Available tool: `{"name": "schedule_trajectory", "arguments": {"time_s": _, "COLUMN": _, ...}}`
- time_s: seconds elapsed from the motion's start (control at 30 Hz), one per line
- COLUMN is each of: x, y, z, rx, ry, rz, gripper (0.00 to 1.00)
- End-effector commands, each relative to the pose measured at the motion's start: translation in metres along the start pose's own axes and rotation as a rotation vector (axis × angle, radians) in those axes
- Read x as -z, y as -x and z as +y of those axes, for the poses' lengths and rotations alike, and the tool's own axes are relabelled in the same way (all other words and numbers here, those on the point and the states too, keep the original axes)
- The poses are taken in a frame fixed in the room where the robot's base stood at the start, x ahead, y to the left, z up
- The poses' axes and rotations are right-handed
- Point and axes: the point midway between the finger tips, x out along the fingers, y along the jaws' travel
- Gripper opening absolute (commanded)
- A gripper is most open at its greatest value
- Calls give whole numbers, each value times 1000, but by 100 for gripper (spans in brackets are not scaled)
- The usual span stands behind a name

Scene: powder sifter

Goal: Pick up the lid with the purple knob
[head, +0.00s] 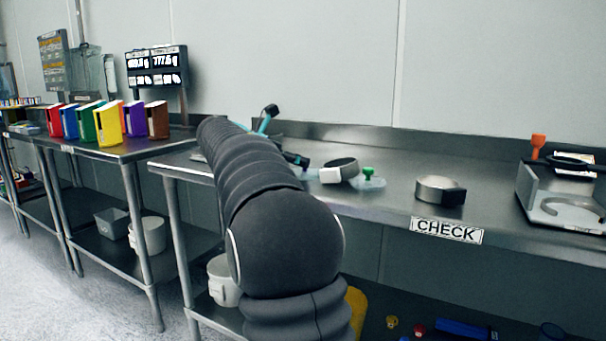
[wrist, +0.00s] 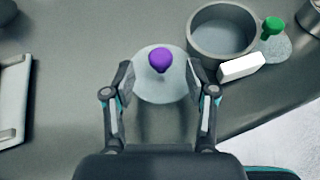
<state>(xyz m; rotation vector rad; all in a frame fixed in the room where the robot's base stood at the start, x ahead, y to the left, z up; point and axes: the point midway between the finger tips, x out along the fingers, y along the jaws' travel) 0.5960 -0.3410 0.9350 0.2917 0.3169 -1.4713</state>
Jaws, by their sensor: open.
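The lid (wrist: 162,90) with the purple knob (wrist: 160,61) lies on the steel table in the wrist view. It is a pale, see-through disc with the knob standing up from it. My gripper (wrist: 167,77) is open, with one finger on each side of the lid and the knob between the fingertips in the picture. I cannot tell how high the fingers are above the table. In the head view my arm hides the purple knob, and only part of my gripper shows behind the arm.
A round sieve (wrist: 222,37) with a white block (wrist: 240,67) stands right of the lid, near a lid with a green knob (wrist: 272,27). A white-edged tray (wrist: 14,97) is at the left. Another metal ring (head: 440,190) stands by the CHECK label (head: 446,230).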

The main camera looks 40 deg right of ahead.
Motion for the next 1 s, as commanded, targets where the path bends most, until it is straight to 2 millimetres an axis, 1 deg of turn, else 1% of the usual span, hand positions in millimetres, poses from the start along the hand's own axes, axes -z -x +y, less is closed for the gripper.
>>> {"name": "schedule_trajectory", "arguments": {"time_s": 0.1, "x": -2, "y": -18, "z": -2, "rx": 4, "ry": -1, "rz": 1, "gripper": 57}}
{"name": "schedule_trajectory", "arguments": {"time_s": 0.27, "x": -2, "y": -39, "z": -2, "rx": 4, "ry": -1, "rz": 1, "gripper": 57}}
{"name": "schedule_trajectory", "arguments": {"time_s": 0.33, "x": -3, "y": -42, "z": -1, "rx": 1, "ry": -1, "rz": 1, "gripper": 57}}
{"name": "schedule_trajectory", "arguments": {"time_s": 0.53, "x": -3, "y": -42, "z": -1, "rx": 0, "ry": -1, "rz": 0, "gripper": 57}}
{"name": "schedule_trajectory", "arguments": {"time_s": 0.57, "x": -3, "y": -42, "z": 0, "rx": 0, "ry": -1, "rz": 0, "gripper": 49}}
{"name": "schedule_trajectory", "arguments": {"time_s": 0.6, "x": -3, "y": -42, "z": 0, "rx": -1, "ry": -1, "rz": 0, "gripper": 39}}
{"name": "schedule_trajectory", "arguments": {"time_s": 0.67, "x": -3, "y": -42, "z": 0, "rx": -1, "ry": -1, "rz": 0, "gripper": 24}}
{"name": "schedule_trajectory", "arguments": {"time_s": 0.7, "x": -3, "y": -42, "z": 0, "rx": -1, "ry": -1, "rz": 0, "gripper": 14}}
{"name": "schedule_trajectory", "arguments": {"time_s": 0.77, "x": -3, "y": -42, "z": 0, "rx": -1, "ry": 0, "rz": 0, "gripper": 0}}
{"name": "schedule_trajectory", "arguments": {"time_s": 1.0, "x": -3, "y": -41, "z": 0, "rx": -1, "ry": 0, "rz": 0, "gripper": 0}}
